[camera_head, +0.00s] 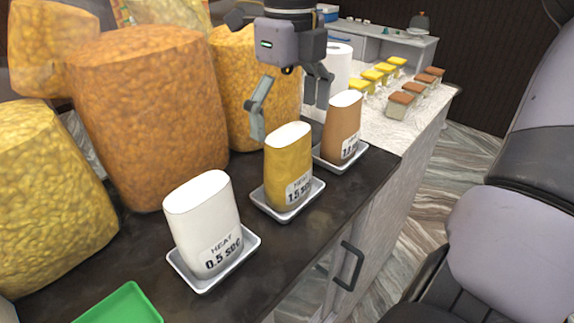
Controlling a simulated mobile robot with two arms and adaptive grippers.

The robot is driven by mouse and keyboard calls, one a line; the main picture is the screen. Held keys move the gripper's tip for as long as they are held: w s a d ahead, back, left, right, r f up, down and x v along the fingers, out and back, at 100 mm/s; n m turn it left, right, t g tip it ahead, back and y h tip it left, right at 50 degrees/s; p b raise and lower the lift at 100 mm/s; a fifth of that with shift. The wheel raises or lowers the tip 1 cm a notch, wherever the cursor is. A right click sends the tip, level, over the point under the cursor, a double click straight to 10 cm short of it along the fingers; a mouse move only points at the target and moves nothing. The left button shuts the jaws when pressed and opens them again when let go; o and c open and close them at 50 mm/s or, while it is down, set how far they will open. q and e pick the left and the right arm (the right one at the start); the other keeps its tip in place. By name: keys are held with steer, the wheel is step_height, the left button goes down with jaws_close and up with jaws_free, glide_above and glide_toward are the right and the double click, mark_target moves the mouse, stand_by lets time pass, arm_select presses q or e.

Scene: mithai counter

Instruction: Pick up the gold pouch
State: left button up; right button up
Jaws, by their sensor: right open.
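The gold pouch (282,160) stands upright with a white top and a label reading "HEAT 1.5 sec". It sits on a small white tray (262,203) on the dark counter, between two other pouches. My right gripper (290,112) is open, with its fingers pointing down behind and above the gold pouch. No pouch is between its fingers, and I cannot tell whether the near finger touches the pouch. My left gripper is not in view.
A white pouch (201,215) labelled "HEAT 0.5 sec" and a brown pouch (342,130) stand on their own trays either side. Large snack-filled bags (145,115) crowd the left and back. A green tray (122,304) lies at the near left.

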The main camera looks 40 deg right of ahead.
mark_target(289, 154)
steer(key=shift+s+a+f+p, duration=0.15)
steer(key=shift+f+p, duration=0.15)
steer(key=shift+f, duration=0.65)
step_height(289, 154, down, 4)
steer(key=shift+a+f+p, duration=0.1)
steer(key=shift+f+p, duration=0.1)
steer(key=shift+p, duration=0.9)
steer(key=shift+f, duration=0.3)
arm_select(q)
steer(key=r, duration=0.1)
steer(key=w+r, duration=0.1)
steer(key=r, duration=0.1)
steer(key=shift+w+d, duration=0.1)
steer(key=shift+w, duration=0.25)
arm_select(e)
steer(key=shift+c, duration=0.3)
steer(key=shift+r, duration=0.1)
steer(key=shift+c, duration=0.7)
steer(key=c, duration=0.4)
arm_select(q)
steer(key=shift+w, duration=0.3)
arm_select(e)
steer(key=c, duration=0.4)
